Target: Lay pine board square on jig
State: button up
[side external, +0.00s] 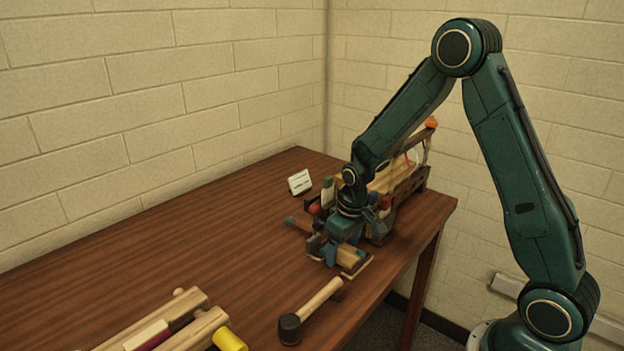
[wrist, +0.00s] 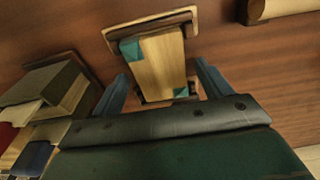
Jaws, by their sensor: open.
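The pine board (side external: 352,257) lies near the table's right side, under my gripper (side external: 338,248). In the wrist view the pine board (wrist: 163,62) is pale with teal corner patches and sits between the two blue fingers of my gripper (wrist: 162,86). The fingers are open and stand apart on either side of it, with a gap visible at each side. A dark-edged wooden piece (wrist: 150,27), which looks like part of the jig, runs across the board's far end.
A black-headed mallet (side external: 308,311) lies close in front. A wooden rack (side external: 408,186) with mixed items stands behind my gripper. A small white card (side external: 299,182) stands farther back. The table's middle and left are clear.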

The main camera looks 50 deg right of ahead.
aim_at(348, 254)
jog(key=shift+r, duration=0.15)
notch_tip(348, 254, up, 12)
jog(key=s, duration=0.1)
jog(key=shift+s, duration=0.25)
dwell(0.4)
dwell(0.5)
jog(key=s+a+r+t, duration=0.1)
jog(key=s+a+r, duration=0.1)
jog(key=s+r, duration=0.2)
jog(key=s+a+r+t, duration=0.1)
jog(key=s+a+r, duration=0.1)
jog(key=s, duration=0.8)
jog(key=s+a+r+t, duration=0.2)
jog(key=s+a+r, duration=0.1)
jog(key=s+r, duration=0.2)
jog(key=shift+s+r, duration=0.35)
jog(key=shift+s, duration=0.9)
